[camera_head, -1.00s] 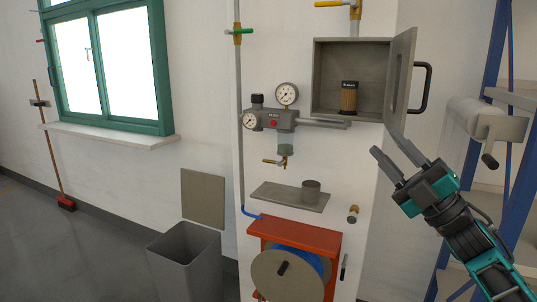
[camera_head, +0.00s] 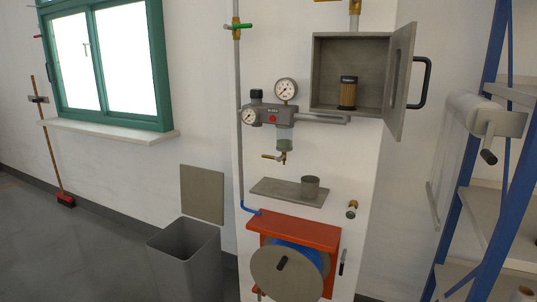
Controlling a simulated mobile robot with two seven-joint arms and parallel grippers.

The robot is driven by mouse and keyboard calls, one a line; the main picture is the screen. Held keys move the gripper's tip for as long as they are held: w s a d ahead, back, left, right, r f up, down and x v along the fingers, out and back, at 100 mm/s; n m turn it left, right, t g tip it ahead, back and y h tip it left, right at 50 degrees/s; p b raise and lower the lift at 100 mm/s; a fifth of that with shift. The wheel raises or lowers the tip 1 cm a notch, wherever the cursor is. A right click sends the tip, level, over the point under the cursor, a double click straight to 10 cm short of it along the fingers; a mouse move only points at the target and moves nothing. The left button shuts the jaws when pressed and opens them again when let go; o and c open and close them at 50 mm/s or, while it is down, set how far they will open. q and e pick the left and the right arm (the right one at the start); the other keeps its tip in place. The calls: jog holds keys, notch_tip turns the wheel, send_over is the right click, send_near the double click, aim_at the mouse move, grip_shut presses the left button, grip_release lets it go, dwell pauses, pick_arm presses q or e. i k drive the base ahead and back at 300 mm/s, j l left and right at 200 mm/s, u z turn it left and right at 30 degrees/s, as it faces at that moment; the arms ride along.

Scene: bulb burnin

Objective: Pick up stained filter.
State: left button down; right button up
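A brown pleated filter cartridge (camera_head: 348,95) with a black, lettered top stands upright in the open grey wall cabinet (camera_head: 330,54). I cannot tell whether it is the stained filter; no stain can be made out at this size. A grey filter-regulator unit (camera_head: 272,117) with two gauges is on the wall left of the cabinet, with a cloudy bowl (camera_head: 285,137) below it. A small grey cup (camera_head: 310,186) stands on the wall shelf (camera_head: 275,190). Neither of my grippers is in view.
The cabinet door (camera_head: 402,85) stands open to the right. An orange hose reel (camera_head: 295,233) is below the shelf. A grey bin (camera_head: 185,258) stands at lower left. A blue-framed rack (camera_head: 470,170) borders the right side.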

aim_at(348, 84)
jog(key=i+l+u, duration=0.1)
jog(key=l, duration=0.8)
jog(key=i+l, duration=0.1)
jog(key=l, duration=0.75)
jog(key=i+j, duration=0.1)
jog(key=j+u, duration=0.05)
